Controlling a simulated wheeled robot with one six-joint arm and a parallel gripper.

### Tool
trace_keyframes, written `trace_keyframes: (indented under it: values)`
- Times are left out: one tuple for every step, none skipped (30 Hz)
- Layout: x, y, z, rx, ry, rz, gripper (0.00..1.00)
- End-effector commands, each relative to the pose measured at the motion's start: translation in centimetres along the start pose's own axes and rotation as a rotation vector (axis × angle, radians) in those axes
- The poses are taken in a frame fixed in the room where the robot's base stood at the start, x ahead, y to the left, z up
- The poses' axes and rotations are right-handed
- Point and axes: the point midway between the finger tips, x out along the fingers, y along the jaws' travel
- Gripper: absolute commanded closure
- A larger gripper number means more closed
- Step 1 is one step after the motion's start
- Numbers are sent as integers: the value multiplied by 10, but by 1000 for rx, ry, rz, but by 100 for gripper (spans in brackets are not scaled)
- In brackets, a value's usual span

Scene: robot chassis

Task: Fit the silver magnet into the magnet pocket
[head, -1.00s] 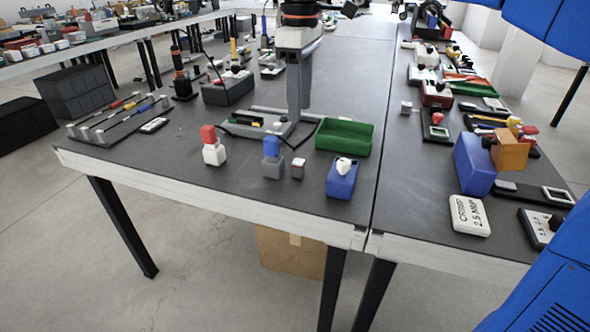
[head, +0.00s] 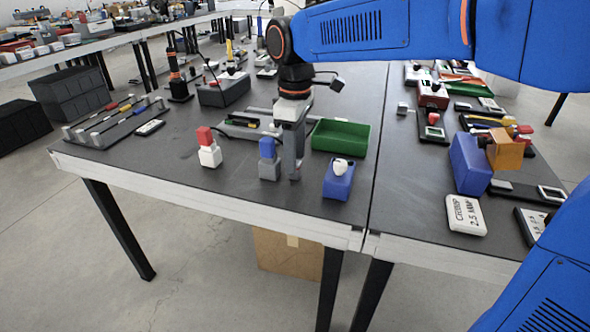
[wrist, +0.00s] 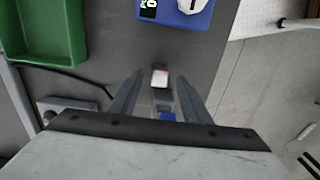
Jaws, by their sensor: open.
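A small silver-grey block with a pale and reddish top (wrist: 160,78), which looks like the silver magnet, stands on the dark bench in the wrist view. My gripper (wrist: 159,82) is open above it, with one finger on each side of the block in that view. Whether the fingers touch it cannot be told. In the head view my gripper (head: 291,170) points down at the bench and hides the block. I cannot make out for certain which recess is the magnet pocket.
A blue-topped grey block (head: 268,158) stands close to the left of my gripper, with a red-topped white block (head: 208,148) beyond. A blue box with a white knob (head: 339,180) stands at the right. A green tray (head: 340,136) lies behind it. The bench's front edge is near.

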Motion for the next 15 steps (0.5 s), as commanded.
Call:
trace_keyframes:
  values:
    - [7,0,0,0,-1,-1,56]
    - [11,0,0,0,-1,-1,56]
    - [15,0,0,0,-1,-1,56]
    - [18,0,0,0,-1,-1,56]
    - [19,0,0,0,-1,0,56]
    - [21,0,0,0,0,0,56]
    - [22,0,0,0,1,0,56]
    - [23,0,0,0,1,1,56]
    - [23,0,0,0,1,1,56]
    - [23,0,0,0,1,1,56]
    - [23,0,0,0,1,1,56]
    - [23,0,0,0,1,1,56]
    - [23,0,0,0,1,1,56]
    - [23,0,0,0,1,1,56]
    - [23,0,0,0,1,1,66]
